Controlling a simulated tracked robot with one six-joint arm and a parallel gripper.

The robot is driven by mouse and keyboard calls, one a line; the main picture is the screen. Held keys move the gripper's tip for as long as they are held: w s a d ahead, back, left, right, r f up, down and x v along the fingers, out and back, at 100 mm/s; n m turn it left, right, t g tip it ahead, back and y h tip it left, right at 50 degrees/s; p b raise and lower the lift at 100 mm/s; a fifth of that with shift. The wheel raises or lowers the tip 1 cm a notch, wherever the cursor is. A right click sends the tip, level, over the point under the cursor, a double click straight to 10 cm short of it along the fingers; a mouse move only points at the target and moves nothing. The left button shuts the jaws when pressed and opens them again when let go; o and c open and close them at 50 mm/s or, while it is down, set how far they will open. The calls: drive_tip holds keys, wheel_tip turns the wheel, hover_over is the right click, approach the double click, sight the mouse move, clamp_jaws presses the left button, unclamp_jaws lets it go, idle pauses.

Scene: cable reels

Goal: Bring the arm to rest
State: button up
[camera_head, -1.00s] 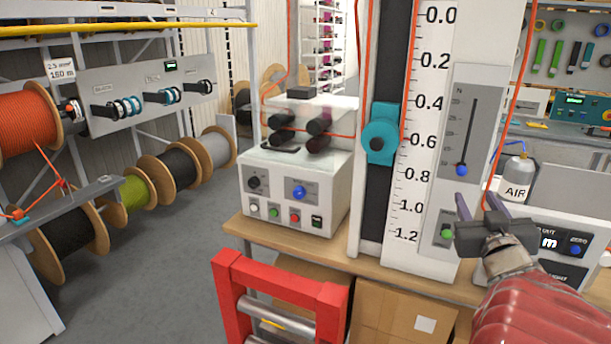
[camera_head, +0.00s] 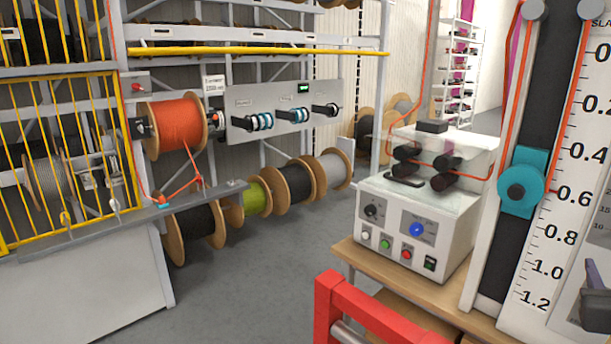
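My gripper (camera_head: 595,298) shows only in part at the right edge of the head view, in front of the tall white scale board (camera_head: 535,262). One grey-purple finger and a bit of dark gripper body are visible. The rest of the gripper and the arm are outside the picture. I cannot see whether the fingers are apart or whether anything is between them.
A white control box with rollers (camera_head: 413,225) stands on a wooden bench (camera_head: 362,262). A red frame (camera_head: 380,315) stands in front of it. Cable reels, one orange (camera_head: 176,125), fill the rack at left. Grey floor (camera_head: 245,285) lies clear between rack and bench.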

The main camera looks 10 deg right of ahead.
drive_tip(key=w+a+f+n+y, duration=0.1)
drive_tip(key=w+a+n+y, duration=0.2)
drive_tip(key=w+a, duration=0.6)
drive_tip(key=w+a+f+g+y, duration=0.2)
drive_tip(key=w+a+f, duration=0.15)
drive_tip(key=a, duration=0.45)
drive_tip(key=s+a+f+g+y, duration=0.1)
drive_tip(key=s+a+f+y, duration=0.1)
drive_tip(key=s+a, duration=0.3)
drive_tip(key=s+a+f+n+g+y, duration=0.1)
drive_tip(key=s+a+f, duration=0.3)
drive_tip(key=a, duration=0.7)
drive_tip(key=s+a+f+n+g+y, duration=0.1)
drive_tip(key=s+a+f+g+y, duration=0.2)
drive_tip(key=s+a, duration=0.4)
drive_tip(key=shift+a+f, duration=0.25)
drive_tip(key=shift+a, duration=0.55)
drive_tip(key=shift+s, duration=0.1)
drive_tip(key=shift+c, duration=0.2)
drive_tip(key=shift+c, duration=0.7)
drive_tip(key=shift+d, duration=0.1)
drive_tip(key=shift+c, duration=0.2)
